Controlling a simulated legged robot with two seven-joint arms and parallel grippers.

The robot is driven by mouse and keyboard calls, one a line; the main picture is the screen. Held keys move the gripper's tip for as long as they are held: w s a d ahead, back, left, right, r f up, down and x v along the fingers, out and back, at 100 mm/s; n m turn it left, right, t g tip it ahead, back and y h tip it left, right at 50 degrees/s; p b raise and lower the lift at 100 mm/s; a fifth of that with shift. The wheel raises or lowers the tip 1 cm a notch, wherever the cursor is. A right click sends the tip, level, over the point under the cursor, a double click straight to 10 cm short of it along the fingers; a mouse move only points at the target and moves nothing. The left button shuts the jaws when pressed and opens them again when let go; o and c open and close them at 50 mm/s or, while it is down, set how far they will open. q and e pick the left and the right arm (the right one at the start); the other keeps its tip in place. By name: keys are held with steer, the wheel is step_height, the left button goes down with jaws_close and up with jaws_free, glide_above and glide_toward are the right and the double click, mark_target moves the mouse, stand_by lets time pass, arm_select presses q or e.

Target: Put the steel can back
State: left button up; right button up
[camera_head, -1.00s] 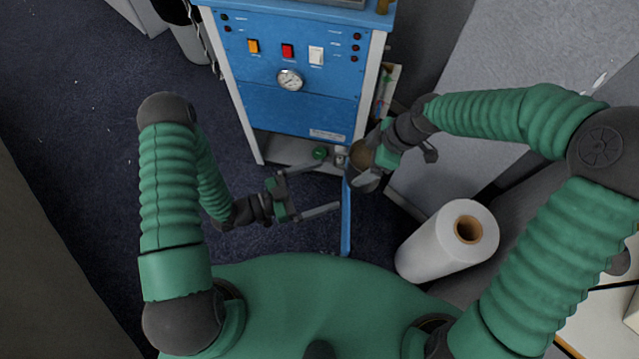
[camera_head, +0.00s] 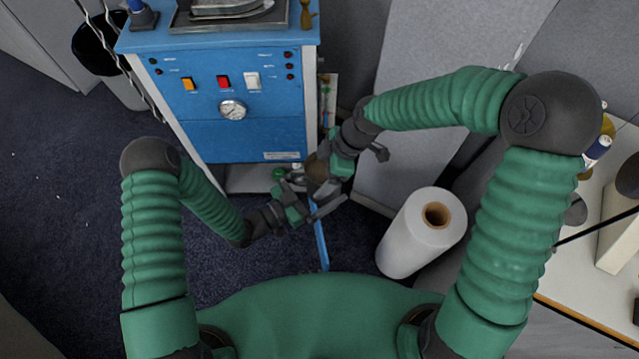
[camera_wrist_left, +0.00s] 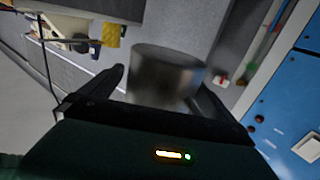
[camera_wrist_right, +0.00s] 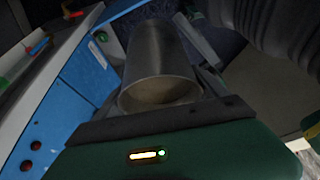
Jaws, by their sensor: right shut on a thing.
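The steel can (camera_head: 316,167) is a grey open-topped cylinder held in front of the blue cabinet. My right gripper (camera_head: 327,170) is shut on it. In the right wrist view the can (camera_wrist_right: 160,55) lies between the fingers, its open rim and pale brown inside facing the camera. My left gripper (camera_head: 318,190) is open, with its fingers spread close to the can. In the left wrist view the can (camera_wrist_left: 167,75) shows between the left fingers; I cannot tell whether they touch it. The can is partly hidden by the grippers in the head view.
The blue cabinet (camera_head: 245,135) with switches and a gauge stands ahead, with a low shelf (camera_head: 245,180) under it. A white roll (camera_head: 420,235) stands at the right. A cluttered table (camera_head: 590,260) is at far right. Dark carpet is free at the left.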

arm_select(q)
steer(key=c, duration=1.7)
arm_select(e)
steer(key=shift+w, duration=0.1)
arm_select(q)
steer(key=shift+r, duration=0.1)
steer(key=shift+c, duration=1.1)
arm_select(e)
steer(key=o, duration=1.9)
